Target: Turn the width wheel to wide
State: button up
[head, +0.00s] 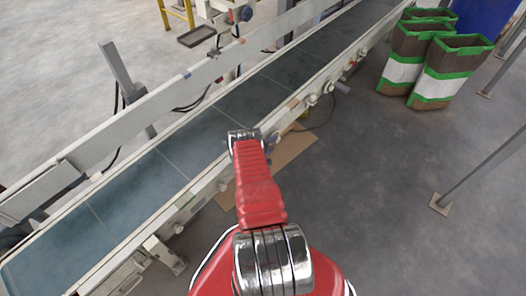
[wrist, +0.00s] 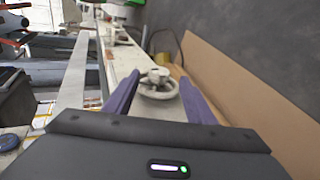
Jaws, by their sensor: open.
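The width wheel (wrist: 157,88) is a small pale grey handwheel with a thick hub, in the middle of the wrist view. It sits at the side of the conveyor frame. My gripper (wrist: 159,82) is open, with one purple finger to the left and one to the right of the wheel in the picture. I cannot tell whether either finger touches the rim or how deep the wheel lies between them. In the head view my red arm reaches over the conveyor's near side and hides the wheel and most of the gripper. No width marking is readable.
The conveyor (head: 251,99) runs diagonally with a grey-green belt and pale rails. A brown cardboard sheet (head: 293,148) lies on the floor beside it, also in the wrist view (wrist: 240,90). Green-edged sacks (head: 446,74) stand at upper right. A metal post (head: 480,172) stands at right.

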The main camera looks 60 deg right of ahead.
jog(key=v, duration=0.9)
dwell(0.5)
